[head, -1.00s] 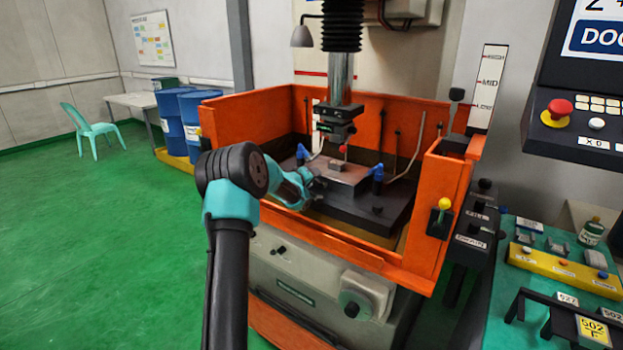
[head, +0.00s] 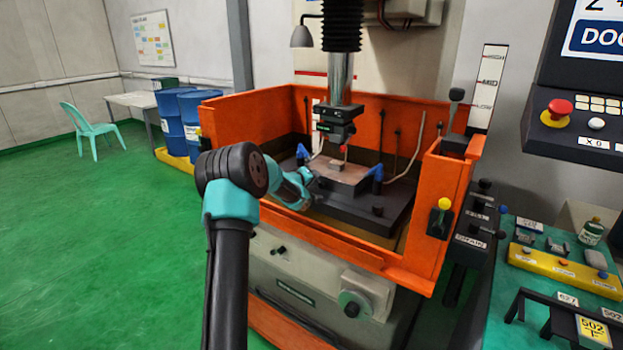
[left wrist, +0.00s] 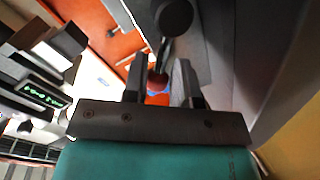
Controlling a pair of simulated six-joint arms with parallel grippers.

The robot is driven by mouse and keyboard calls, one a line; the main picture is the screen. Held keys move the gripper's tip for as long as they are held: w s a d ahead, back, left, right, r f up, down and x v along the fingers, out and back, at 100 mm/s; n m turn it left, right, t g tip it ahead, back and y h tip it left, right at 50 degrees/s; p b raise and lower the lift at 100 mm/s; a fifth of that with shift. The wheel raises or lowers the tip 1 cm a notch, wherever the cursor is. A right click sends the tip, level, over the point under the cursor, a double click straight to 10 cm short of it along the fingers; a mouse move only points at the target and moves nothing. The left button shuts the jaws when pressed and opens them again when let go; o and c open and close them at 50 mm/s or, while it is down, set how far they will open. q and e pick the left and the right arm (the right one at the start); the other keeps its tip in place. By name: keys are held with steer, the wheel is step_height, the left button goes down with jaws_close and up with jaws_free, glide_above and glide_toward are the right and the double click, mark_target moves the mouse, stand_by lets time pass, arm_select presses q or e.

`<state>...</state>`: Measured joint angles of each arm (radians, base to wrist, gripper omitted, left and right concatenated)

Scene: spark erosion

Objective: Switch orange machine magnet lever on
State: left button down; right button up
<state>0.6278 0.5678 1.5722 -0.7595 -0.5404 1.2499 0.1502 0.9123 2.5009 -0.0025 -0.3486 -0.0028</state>
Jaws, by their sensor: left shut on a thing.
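The orange machine (head: 250,112) has an open orange tank with a dark chuck block (head: 375,215) inside it. My left arm reaches over the tank's front left wall, and its gripper (head: 314,191) is low at the left end of the chuck. In the left wrist view, the magnet lever (left wrist: 158,78) shows as a dark rod with a reddish knob, running from a round dark pivot. The left gripper's two fingers (left wrist: 162,84) are on either side of the knob and closed on it. In the head view the lever is hidden behind my wrist. My right gripper is not in view.
A workpiece (head: 345,174) and blue-topped clamps (head: 377,172) are on the chuck, under the machine head (head: 336,125). The orange tank walls surround the gripper. A yellow-knobbed lever (head: 445,204) is on the right wall, and a control panel (head: 580,118) hangs at the right.

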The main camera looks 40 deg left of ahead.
arm_select(q)
steer(key=shift+d+r+m, duration=0.1)
steer(key=shift+r+m, duration=0.05)
steer(key=shift+m, duration=0.15)
steer(key=shift+w+d+r+m+y, duration=0.1)
steer(key=shift+d+r+m+y, duration=0.35)
steer(key=shift+m, duration=0.55)
steer(key=shift+w+d+r+m+y, duration=0.1)
steer(key=shift+d+m+y, duration=0.25)
steer(key=shift+m, duration=0.4)
steer(key=shift+w+d+r+m+y, duration=0.1)
steer(key=shift+d+m+y, duration=0.25)
steer(key=shift+m, duration=0.4)
steer(key=c, duration=0.9)
jaws_free()
steer(key=shift+s, duration=0.2)
steer(key=v, duration=1.7)
steer(key=shift+s+r, duration=0.1)
steer(key=shift+r, duration=0.1)
